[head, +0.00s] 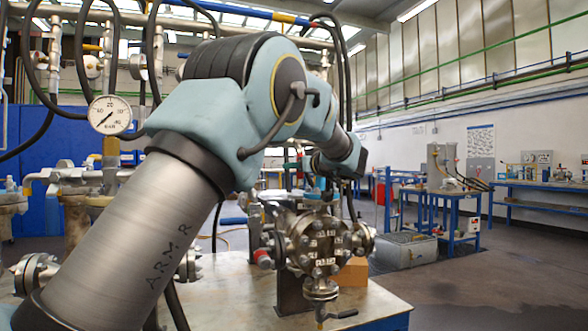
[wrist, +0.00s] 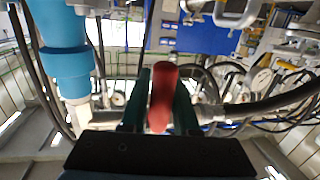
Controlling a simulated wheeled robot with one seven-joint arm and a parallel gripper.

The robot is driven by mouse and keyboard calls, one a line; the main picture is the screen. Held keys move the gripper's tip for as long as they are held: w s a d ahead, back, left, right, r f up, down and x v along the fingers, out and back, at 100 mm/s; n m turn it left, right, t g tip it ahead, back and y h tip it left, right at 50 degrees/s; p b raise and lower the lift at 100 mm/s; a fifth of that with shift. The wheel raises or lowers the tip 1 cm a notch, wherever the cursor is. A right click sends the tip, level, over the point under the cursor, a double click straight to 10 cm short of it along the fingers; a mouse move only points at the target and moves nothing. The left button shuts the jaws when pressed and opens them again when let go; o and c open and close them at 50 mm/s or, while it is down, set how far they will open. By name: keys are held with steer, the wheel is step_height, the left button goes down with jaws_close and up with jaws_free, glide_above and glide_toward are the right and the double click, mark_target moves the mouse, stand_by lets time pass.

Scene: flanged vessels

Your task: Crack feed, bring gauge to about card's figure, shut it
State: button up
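A round white pressure gauge (head: 110,114) hangs at the left in the head view. Its needle seems to point to the lower left; the exact reading is too small to tell. A flanged metal vessel (head: 318,240) with bolted ports stands on the bench, right of my arm. In the wrist view my gripper (wrist: 160,98) has its two dark green fingers on either side of a red handle (wrist: 162,95), with no clear gap. My fingers are hidden in the head view. I cannot make out a card with a figure, nor tell which line the handle belongs to.
The metal bench top (head: 240,305) is mostly bare in front. A small orange-brown block (head: 353,271) sits behind the vessel. Black hoses hang around my arm. Pipework (head: 70,185) crowds the left. Blue benches (head: 545,188) stand far right, beyond open floor.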

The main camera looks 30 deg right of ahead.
steer(key=o, duration=0.4)
steer(key=shift+c, duration=0.2)
steer(key=shift+s, duration=0.1)
steer(key=s+b, duration=0.3)
steer(key=s, duration=0.7)
steer(key=shift+s+d+r, duration=0.25)
steer(key=shift+s+d, duration=0.05)
steer(key=shift+d, duration=0.1)
